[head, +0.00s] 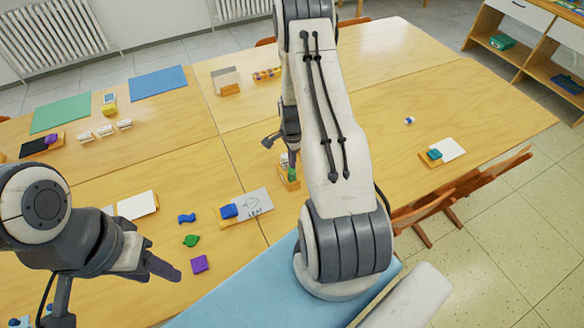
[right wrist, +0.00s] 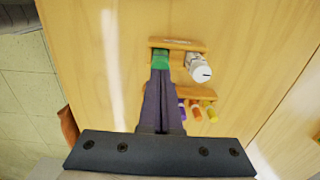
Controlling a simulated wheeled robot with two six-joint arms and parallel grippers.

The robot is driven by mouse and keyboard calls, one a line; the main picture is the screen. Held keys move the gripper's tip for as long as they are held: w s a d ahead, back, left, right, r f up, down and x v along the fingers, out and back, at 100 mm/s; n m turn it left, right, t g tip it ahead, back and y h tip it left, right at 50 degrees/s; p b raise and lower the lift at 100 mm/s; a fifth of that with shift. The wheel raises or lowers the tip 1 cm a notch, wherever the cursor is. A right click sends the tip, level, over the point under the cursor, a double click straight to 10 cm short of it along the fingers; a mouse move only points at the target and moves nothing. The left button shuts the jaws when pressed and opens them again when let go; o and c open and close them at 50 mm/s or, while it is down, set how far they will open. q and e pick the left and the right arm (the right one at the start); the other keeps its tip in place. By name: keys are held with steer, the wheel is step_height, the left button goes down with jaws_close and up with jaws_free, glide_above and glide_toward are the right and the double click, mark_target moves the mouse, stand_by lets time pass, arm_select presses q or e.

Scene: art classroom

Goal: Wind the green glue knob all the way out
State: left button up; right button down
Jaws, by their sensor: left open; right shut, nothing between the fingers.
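The green glue knob (right wrist: 160,59) sits at the left end of a small wooden holder (right wrist: 178,44) in the right wrist view; it also shows in the head view (head: 292,174). My right gripper (right wrist: 160,73) is shut with nothing between its fingers. Its tips are right at the knob's near edge and cover part of it; I cannot tell whether they touch. A white bottle (right wrist: 198,67) stands beside the knob in the holder. My left gripper (head: 163,267) is open and empty over the front left of the table, far from the knob.
Several coloured pieces stand in a second wooden holder (right wrist: 188,93) close to my right fingers. A blue piece (head: 187,218), a green piece (head: 191,240) and a purple block (head: 200,263) lie near my left gripper. The table's right side is mostly clear.

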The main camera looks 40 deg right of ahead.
steer(key=shift+f+b, duration=0.35)
steer(key=shift+f, duration=0.15)
steer(key=shift+r, duration=0.25)
steer(key=shift+r+p, duration=0.3)
steer(key=shift+p, duration=0.05)
jaws_free()
stand_by(0.3)
stand_by(0.4)
